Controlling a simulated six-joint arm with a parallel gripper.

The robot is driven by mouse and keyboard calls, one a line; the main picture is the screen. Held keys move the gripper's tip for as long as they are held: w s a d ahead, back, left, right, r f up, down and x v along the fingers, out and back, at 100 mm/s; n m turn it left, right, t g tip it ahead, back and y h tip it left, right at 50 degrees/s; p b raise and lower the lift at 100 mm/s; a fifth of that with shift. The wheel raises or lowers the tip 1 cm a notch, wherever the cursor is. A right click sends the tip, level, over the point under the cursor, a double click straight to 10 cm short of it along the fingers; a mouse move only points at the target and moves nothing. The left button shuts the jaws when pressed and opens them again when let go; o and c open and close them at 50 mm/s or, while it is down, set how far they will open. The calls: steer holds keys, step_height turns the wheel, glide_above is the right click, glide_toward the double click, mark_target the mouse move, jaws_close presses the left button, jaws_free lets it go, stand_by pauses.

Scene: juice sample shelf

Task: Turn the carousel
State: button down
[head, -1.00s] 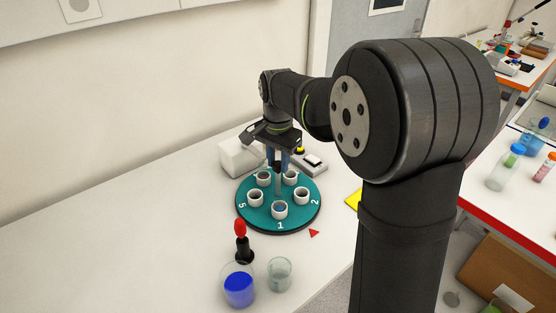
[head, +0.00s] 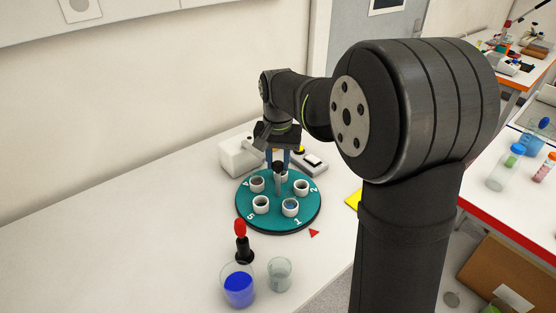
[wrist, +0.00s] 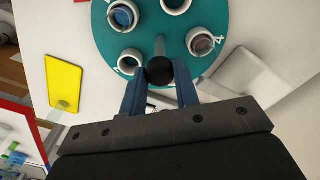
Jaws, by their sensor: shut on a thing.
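The carousel (head: 278,222) is a round teal disc with numbered white cups near its rim. A grey post with a black knob (wrist: 159,71) rises from its middle. My gripper (head: 278,160) is above the disc, its blue fingers shut on the knob. In the wrist view my gripper (wrist: 160,88) has one finger on each side of the knob. The cup by number 1 (head: 290,207) holds something blue and faces front right. A red triangle (head: 314,233) lies on the table just off the rim, right of number 1. My gripper partly hides the rear cup.
A red-topped black tool (head: 241,240), a flask of blue liquid (head: 239,287) and an empty glass beaker (head: 280,274) stand in front of the carousel. A white box (head: 240,156) and a small device (head: 310,162) are behind. The table's left side is clear.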

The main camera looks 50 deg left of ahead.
steer(key=shift+n, duration=15.3)
